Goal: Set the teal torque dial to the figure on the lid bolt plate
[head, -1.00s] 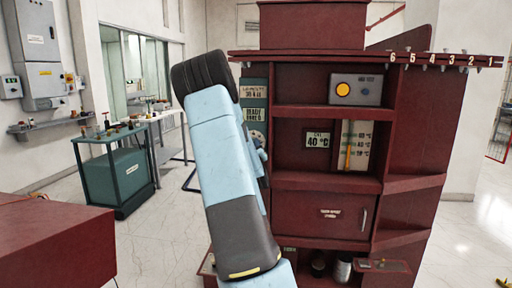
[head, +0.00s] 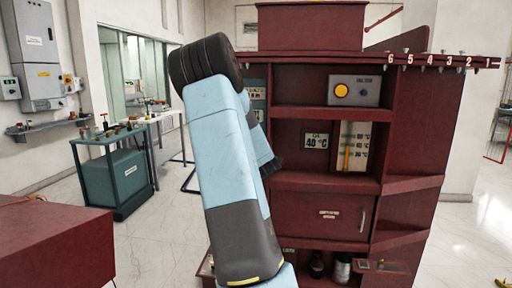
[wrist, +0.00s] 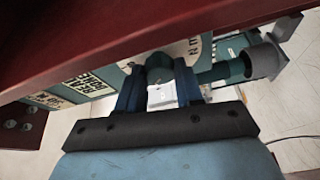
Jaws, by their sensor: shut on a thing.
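In the wrist view, my gripper (wrist: 160,88) has its two blue fingers around a dark teal round part (wrist: 158,64), which looks like the torque dial. The fingers and a white piece (wrist: 162,97) cover much of it, so its setting cannot be read. Lettered plates (wrist: 92,85) appear upside down to its left; the lettering is hard to read here. In the head view, my arm hides the dial and the gripper tips. A pale plate (head: 256,93), likely the lid bolt plate, shows only partly beside my arm.
A dark red edge (wrist: 130,35) runs close above the fingers. A teal bar with a grey end (wrist: 262,62) lies right of them.

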